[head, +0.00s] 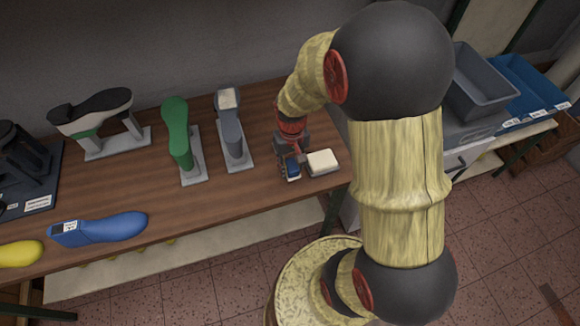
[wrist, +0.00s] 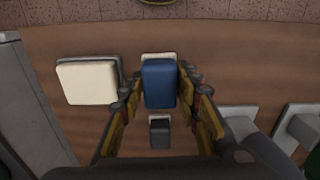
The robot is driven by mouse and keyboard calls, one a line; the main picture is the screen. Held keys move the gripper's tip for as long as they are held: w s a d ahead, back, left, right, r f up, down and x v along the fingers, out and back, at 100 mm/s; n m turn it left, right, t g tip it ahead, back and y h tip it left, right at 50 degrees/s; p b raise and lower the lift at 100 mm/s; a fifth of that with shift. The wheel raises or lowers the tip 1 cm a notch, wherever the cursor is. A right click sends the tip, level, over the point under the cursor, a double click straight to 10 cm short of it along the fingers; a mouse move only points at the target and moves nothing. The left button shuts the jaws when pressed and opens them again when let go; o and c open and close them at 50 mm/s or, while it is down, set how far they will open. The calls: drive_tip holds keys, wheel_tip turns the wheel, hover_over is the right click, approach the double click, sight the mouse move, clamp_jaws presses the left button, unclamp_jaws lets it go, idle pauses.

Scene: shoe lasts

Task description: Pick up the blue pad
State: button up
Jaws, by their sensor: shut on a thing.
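The blue pad (head: 293,170) is near the right end of the wooden table in the head view. It also shows in the wrist view (wrist: 159,83) as a rounded blue block between my two fingers. My gripper (head: 287,163) is shut on the pad from both sides. A pale edge (wrist: 158,55) shows just beyond the pad in the wrist view. I cannot tell whether the pad touches the table or hangs slightly above it.
A cream pad (head: 322,162) lies close beside my gripper. A small dark grey block (wrist: 159,133) shows between my fingers' bases. Grey (head: 230,130) and green (head: 178,135) lasts stand to the left; a blue last (head: 105,228) lies further left. Bins (head: 485,82) stand at right.

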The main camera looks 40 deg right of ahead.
drive_tip(key=s+a+r+p, duration=0.3)
drive_tip(key=s+r, duration=0.5)
drive_tip(key=s, duration=0.4)
drive_tip(key=shift+s+a+r, duration=0.15)
drive_tip(key=shift+a+r, duration=0.05)
drive_tip(key=shift+a, duration=0.05)
drive_tip(key=o, duration=0.7)
drive_tip(key=c, duration=0.4)
